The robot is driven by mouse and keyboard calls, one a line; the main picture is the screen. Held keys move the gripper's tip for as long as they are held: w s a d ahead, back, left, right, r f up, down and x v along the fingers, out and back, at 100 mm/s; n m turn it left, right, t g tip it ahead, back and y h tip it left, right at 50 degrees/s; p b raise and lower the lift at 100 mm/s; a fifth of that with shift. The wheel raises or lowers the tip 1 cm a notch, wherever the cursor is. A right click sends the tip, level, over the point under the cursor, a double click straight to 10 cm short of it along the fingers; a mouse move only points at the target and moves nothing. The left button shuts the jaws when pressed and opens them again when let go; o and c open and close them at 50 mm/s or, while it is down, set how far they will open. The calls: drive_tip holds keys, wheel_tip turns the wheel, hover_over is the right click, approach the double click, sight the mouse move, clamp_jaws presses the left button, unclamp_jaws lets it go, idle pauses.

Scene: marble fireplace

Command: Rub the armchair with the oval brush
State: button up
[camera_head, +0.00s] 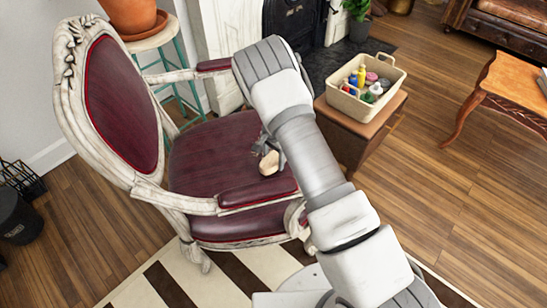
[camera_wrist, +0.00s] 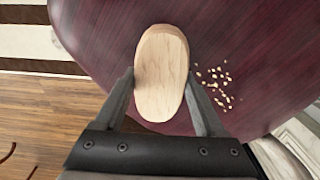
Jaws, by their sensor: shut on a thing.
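The armchair has a carved whitewashed frame, a dark red backrest (camera_head: 122,103) and a dark red seat (camera_head: 205,150) in the head view. My gripper (camera_head: 268,152) is over the seat, partly hidden behind my arm. It is shut on the oval brush (camera_head: 269,163), a pale wooden oval. In the wrist view the brush (camera_wrist: 161,75) sits between the two fingers of my gripper (camera_wrist: 163,85), its wooden back facing the camera. Its underside is hidden, so I cannot tell whether it touches the seat (camera_wrist: 230,40). Small pale crumbs (camera_wrist: 218,84) lie on the seat right of the brush.
A beige basket (camera_head: 349,101) of bottles stands on a brown box-like table (camera_head: 345,140) right of the armchair. A stool (camera_head: 155,38) with a terracotta pot (camera_head: 132,15) stands behind it. The armrest (camera_head: 257,191) is close to my gripper. An orange-brown wooden table (camera_head: 515,85) is farther right.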

drive_tip(key=shift+f+b, duration=0.75)
drive_tip(key=shift+f, duration=0.25)
idle(0.5)
